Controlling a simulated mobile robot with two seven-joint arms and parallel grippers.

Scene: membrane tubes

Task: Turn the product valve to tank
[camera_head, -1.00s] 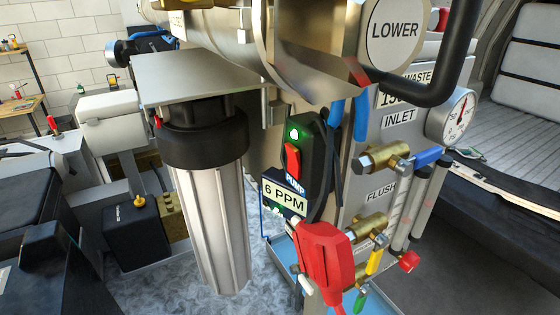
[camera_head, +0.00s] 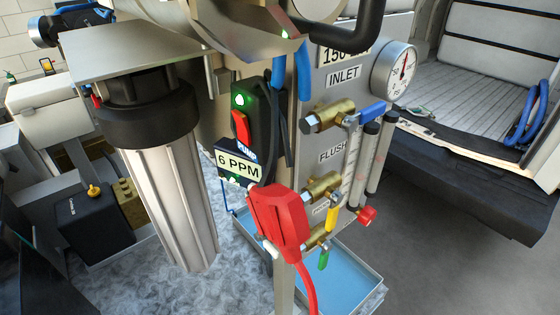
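Brass valves sit on the grey panel at the right of the unit. The upper one, below the INLET label (camera_head: 343,75), has a blue handle (camera_head: 372,112). The middle one, below the FLUSH label (camera_head: 333,152), has a yellow handle (camera_head: 331,219) hanging down. A lower brass valve has a green handle (camera_head: 323,259) pointing down. The small label (camera_head: 320,211) above it is partly hidden and not readable, so I cannot tell which valve is the product valve.
A red plug-like box (camera_head: 277,220) with a red cable stands in front of the lower valves. A 6 PPM meter (camera_head: 238,164), a lit pump switch (camera_head: 241,125), a filter housing (camera_head: 170,200), a gauge (camera_head: 397,70) and a red knob (camera_head: 367,215) surround them. A blue tray (camera_head: 350,285) lies below.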

